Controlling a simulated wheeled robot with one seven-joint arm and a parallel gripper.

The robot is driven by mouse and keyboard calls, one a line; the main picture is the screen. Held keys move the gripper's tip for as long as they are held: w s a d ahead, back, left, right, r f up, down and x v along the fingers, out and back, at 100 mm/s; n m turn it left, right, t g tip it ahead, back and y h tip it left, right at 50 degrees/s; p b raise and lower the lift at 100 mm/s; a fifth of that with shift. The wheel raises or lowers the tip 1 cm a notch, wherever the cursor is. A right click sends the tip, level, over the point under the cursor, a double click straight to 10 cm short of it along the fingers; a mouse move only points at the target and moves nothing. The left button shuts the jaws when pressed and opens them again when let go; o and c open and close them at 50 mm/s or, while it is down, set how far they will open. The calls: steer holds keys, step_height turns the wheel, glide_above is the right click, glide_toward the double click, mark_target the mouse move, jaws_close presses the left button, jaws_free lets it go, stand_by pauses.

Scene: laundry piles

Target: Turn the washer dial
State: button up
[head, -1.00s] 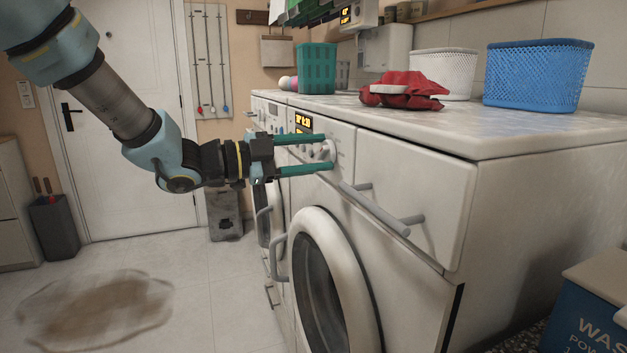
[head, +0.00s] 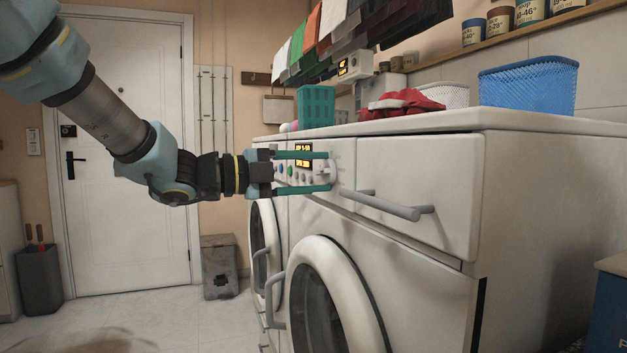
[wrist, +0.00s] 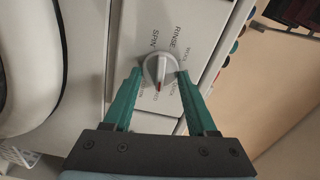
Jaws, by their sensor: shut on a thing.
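The washer dial (wrist: 158,70) is a round pale knob with a raised grip and a red mark, on a white panel printed with words such as SPIN and RINSE. Its red mark points toward the bottom of the wrist view. My gripper (wrist: 159,73) has its two green fingers on either side of the knob, shut on it. In the head view my gripper (head: 332,171) reaches in from the left to the front panel of the white washer (head: 400,265). The fingers partly hide the dial there.
A grey bar handle (head: 390,205) juts from the drawer right of the dial, and the round door (head: 310,250) sits below. A green basket (head: 316,105), red cloth (head: 405,103) and blue basket (head: 528,85) stand on top. Floor at left is open.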

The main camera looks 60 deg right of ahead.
stand_by(0.3)
steer(key=o, duration=1.4)
steer(key=shift+c, duration=0.2)
steer(key=v, duration=1)
steer(key=shift+w+a+b, duration=0.2)
steer(key=shift+a+b, duration=0.15)
